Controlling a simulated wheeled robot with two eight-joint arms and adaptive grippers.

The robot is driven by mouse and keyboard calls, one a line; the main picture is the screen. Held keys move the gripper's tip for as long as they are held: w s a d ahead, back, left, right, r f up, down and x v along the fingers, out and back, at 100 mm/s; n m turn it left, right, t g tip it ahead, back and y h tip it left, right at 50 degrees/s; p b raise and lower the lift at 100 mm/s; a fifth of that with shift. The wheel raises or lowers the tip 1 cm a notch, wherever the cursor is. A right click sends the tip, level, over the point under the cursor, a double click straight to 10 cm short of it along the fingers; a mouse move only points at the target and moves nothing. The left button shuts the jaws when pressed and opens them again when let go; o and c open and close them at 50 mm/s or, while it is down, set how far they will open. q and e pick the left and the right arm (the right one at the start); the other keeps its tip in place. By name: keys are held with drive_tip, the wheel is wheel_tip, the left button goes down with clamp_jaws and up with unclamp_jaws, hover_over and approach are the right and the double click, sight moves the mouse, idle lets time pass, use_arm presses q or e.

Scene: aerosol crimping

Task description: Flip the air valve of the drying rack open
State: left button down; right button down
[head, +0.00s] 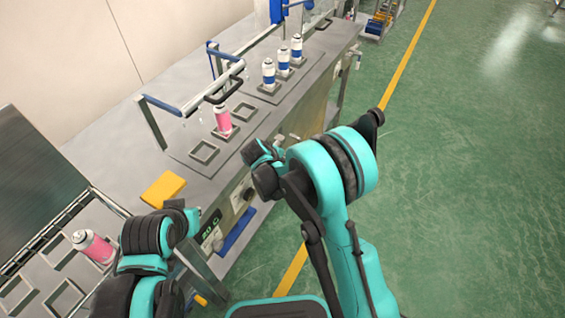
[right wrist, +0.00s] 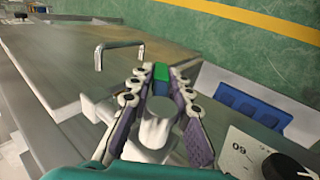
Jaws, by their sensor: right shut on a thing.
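In the right wrist view, my right gripper (right wrist: 157,76) has its two dark padded fingers closed around the air valve (right wrist: 155,128), a pale grey fitting at the bench edge. A small green and blue piece shows at the fingertips. The valve handle's exact angle is hard to tell. In the head view, my right gripper (head: 262,154) is at the bench's front edge, partly hidden by its own arm. My left gripper (head: 188,212) is low at the left, near the bench front; its fingers are not clear.
The grey bench (head: 165,128) carries square holders, a pink can (head: 222,120), several blue-white cans (head: 268,72) and a yellow block (head: 163,190). A dial panel (right wrist: 262,158) and blue tray (right wrist: 250,105) are beside the valve.

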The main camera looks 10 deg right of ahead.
drive_tip(key=c, duration=1.5)
unclamp_jaws()
drive_tip(key=shift+s+r, duration=0.1)
drive_tip(key=v, duration=1.1)
drive_tip(key=shift+a+r, duration=0.15)
drive_tip(key=shift+r, duration=0.2)
drive_tip(key=shift+s, duration=0.15)
